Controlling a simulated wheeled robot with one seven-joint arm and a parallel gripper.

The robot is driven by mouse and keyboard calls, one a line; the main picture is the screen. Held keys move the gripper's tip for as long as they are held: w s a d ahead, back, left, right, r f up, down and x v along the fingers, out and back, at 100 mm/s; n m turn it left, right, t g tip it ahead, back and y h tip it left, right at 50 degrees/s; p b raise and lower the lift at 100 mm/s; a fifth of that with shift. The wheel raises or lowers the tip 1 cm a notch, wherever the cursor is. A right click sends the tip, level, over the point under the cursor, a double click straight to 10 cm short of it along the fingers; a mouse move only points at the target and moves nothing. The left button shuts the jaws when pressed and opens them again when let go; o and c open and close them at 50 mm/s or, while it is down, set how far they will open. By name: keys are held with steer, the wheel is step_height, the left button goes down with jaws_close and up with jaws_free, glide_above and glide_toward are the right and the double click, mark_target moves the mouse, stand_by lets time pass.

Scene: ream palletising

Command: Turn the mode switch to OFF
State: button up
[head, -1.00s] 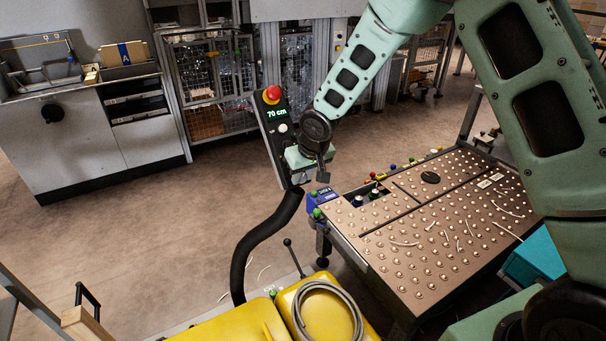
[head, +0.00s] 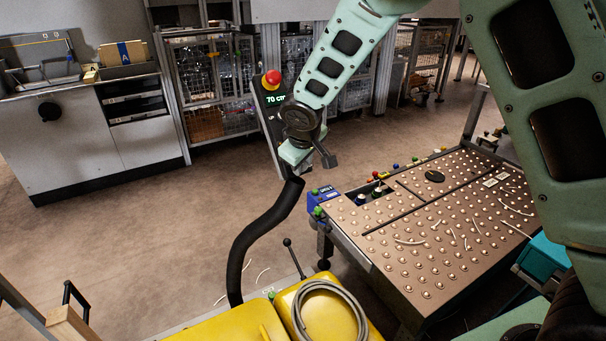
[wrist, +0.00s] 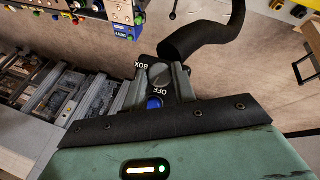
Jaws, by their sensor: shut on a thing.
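The control box (head: 270,102) stands on a thick black hose and has a red mushroom button (head: 271,78) and a green display reading 70 cm, its right end covered by my arm. My gripper (head: 290,172) is at the lower part of this box and hides the switch in the head view. In the wrist view the grey round mode switch (wrist: 160,75) sits between my fingers (wrist: 162,82), which are shut on it. The labels BOX and OFF are beside it. I cannot tell which label it points at. A blue button (wrist: 154,103) is close to the switch.
The black hose (head: 262,235) curves down to the yellow covers (head: 225,325). A ball-top table (head: 430,230) with a blue button box (head: 323,194) stands at right. A grey cabinet (head: 90,130) is at left. Open floor lies between.

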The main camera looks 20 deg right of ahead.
steer(key=n+b, duration=0.1)
steer(key=n+h+b, duration=0.1)
steer(key=b, duration=0.1)
steer(key=shift+a+f+t, duration=0.15)
steer(key=shift+f+t, duration=0.1)
steer(key=shift+t, duration=0.15)
steer(key=shift+r+n+b, duration=0.1)
steer(key=shift+n+b, duration=0.3)
steer(key=shift+b, duration=0.2)
steer(key=shift+r, duration=0.1)
steer(key=o, duration=1)
steer(key=shift+s, duration=0.1)
steer(key=p+v, duration=0.2)
steer(key=v, duration=1.5)
steer(key=shift+s+a, duration=0.25)
steer(key=shift+a, duration=0.1)
